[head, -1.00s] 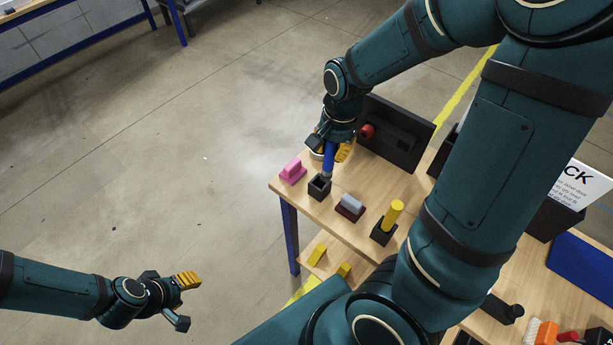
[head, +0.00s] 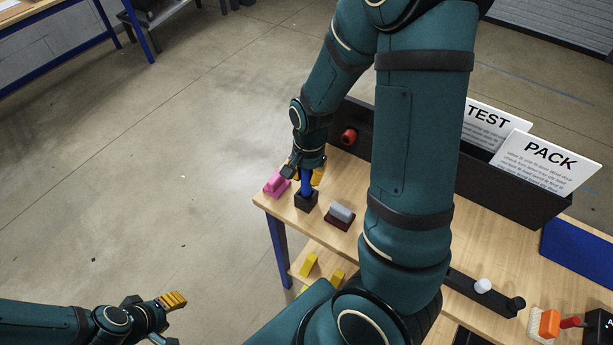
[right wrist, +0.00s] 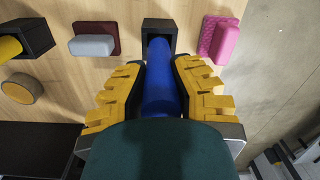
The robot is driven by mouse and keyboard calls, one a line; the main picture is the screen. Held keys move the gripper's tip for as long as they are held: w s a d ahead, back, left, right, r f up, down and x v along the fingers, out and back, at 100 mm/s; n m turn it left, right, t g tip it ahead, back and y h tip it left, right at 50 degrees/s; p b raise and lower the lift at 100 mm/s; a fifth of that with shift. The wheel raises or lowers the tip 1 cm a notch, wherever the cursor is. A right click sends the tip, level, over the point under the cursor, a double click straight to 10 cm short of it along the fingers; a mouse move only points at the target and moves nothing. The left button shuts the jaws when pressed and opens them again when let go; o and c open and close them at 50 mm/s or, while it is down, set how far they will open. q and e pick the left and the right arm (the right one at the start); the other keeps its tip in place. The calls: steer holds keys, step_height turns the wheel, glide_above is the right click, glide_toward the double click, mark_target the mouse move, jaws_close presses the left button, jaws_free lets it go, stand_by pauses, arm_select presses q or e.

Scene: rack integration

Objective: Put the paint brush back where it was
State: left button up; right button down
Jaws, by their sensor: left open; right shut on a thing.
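The paint brush, seen as a blue cylindrical handle (head: 306,184), points down into a small open black holder (head: 306,202) near the table's left corner. In the right wrist view the blue handle (right wrist: 160,75) runs between the yellow fingers to the mouth of the black holder (right wrist: 158,30). Its lower end is hidden there. My right gripper (head: 305,174) is shut on the handle just above the holder. My left gripper (head: 168,320) is open and empty, over the floor at lower left, away from the table.
A pink block (head: 276,184) stands close left of the holder. A grey and dark red block (head: 340,216) stands to its right. A black panel with a red knob (head: 348,136) lies behind. Yellow pieces (head: 309,265) sit on a lower shelf. My right arm covers much of the table.

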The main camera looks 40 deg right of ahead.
steer(key=shift+w+f, duration=0.15)
steer(key=shift+f, duration=0.3)
steer(key=c, duration=1.3)
jaws_free()
steer(key=o, duration=0.3)
steer(key=shift+o, duration=0.2)
steer(key=shift+r, duration=0.1)
steer(key=r, duration=0.4)
steer(key=r+p, duration=0.1)
steer(key=r, duration=0.3)
steer(key=r+p, duration=0.1)
steer(key=r, duration=0.3)
steer(key=shift+s+d, duration=0.2)
steer(key=shift+d, duration=0.1)
